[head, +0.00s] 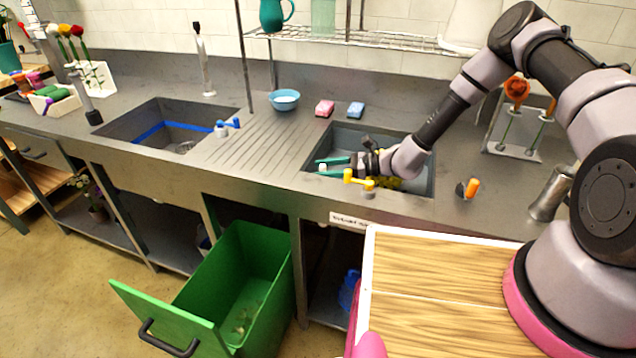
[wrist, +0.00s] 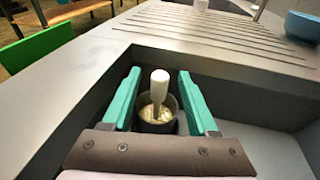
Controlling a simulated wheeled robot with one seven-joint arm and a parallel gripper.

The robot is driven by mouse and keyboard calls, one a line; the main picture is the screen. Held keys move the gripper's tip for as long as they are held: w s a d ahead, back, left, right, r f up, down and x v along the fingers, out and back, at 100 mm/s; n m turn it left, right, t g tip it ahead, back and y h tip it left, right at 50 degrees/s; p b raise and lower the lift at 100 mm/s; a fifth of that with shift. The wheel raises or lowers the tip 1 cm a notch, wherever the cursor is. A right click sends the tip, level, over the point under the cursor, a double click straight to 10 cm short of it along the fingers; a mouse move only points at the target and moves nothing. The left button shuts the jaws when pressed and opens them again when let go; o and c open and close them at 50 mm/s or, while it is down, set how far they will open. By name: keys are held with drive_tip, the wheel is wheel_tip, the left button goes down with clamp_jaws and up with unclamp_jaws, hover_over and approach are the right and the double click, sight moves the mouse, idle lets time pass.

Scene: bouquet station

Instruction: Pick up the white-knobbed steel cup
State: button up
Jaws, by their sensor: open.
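The white-knobbed steel cup (wrist: 156,126) stands in the right sink near its corner in the wrist view. Its white knob (wrist: 160,86) rises upright between the fingers. My gripper (wrist: 158,78) is open, with one teal finger on each side of the cup and a gap to the knob on both sides. In the head view my gripper (head: 320,167) reaches into the left part of the sink, and a small white knob (head: 323,169) shows between its fingers. The cup's body is mostly hidden there. Whether the fingers touch the cup I cannot tell.
The right sink (head: 425,150) has raised walls close to my gripper. A yellow tap-like fitting (head: 358,180) stands at its front edge. An open green bin (head: 245,275) stands below.

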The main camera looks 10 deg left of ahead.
drive_tip(key=shift+a, duration=0.15)
clamp_jaws()
idle(1.3)
